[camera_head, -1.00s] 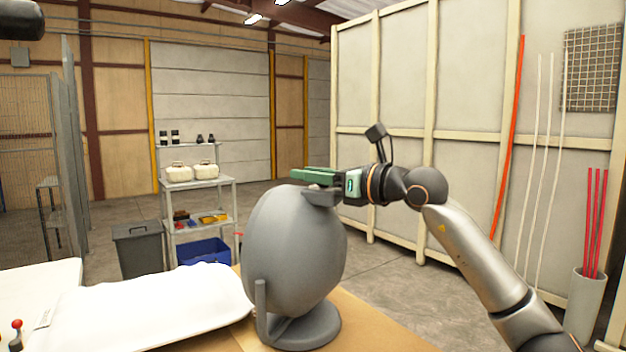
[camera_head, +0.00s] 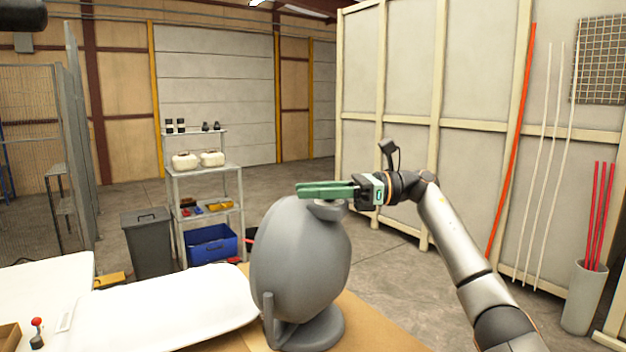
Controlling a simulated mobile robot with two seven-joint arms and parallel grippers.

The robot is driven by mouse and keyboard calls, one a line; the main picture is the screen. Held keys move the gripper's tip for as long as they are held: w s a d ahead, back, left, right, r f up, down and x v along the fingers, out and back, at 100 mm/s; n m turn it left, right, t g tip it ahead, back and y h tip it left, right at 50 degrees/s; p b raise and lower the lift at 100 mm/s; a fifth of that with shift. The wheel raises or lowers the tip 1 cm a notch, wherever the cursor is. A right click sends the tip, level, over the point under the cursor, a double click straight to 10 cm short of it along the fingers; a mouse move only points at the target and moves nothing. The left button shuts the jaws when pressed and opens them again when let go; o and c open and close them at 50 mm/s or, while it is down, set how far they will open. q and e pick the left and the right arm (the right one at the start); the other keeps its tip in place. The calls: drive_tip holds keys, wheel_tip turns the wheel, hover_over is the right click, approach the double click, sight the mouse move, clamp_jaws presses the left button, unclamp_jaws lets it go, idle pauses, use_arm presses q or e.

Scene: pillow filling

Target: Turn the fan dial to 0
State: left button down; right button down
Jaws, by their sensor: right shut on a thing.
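The grey rounded fan (camera_head: 298,265) stands on its grey base on the table in the middle of the view. A small grey knob-like part (camera_head: 326,208), likely the fan dial, shows at the top of the fan. My right gripper (camera_head: 325,190) reaches in from the right, with its green fingers lying over this part. It is shut on it, though the fingers cover much of the contact. No dial marks can be read from here. My left gripper is not in view.
A white pillow-like sheet (camera_head: 165,308) lies left of the fan. A small red-topped lever (camera_head: 37,330) is at the lower left. Behind are a shelf cart (camera_head: 205,172), a blue bin (camera_head: 212,244) and a grey bin (camera_head: 147,243).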

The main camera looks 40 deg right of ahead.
drive_tip(key=shift+n+g+y, duration=0.4)
drive_tip(key=shift+g, duration=0.1)
drive_tip(key=shift+s+a+f, duration=0.1)
drive_tip(key=shift+a+f, duration=0.05)
drive_tip(key=c, duration=0.6)
unclamp_jaws()
drive_tip(key=v, duration=1.2)
drive_tip(key=shift+d, duration=0.35)
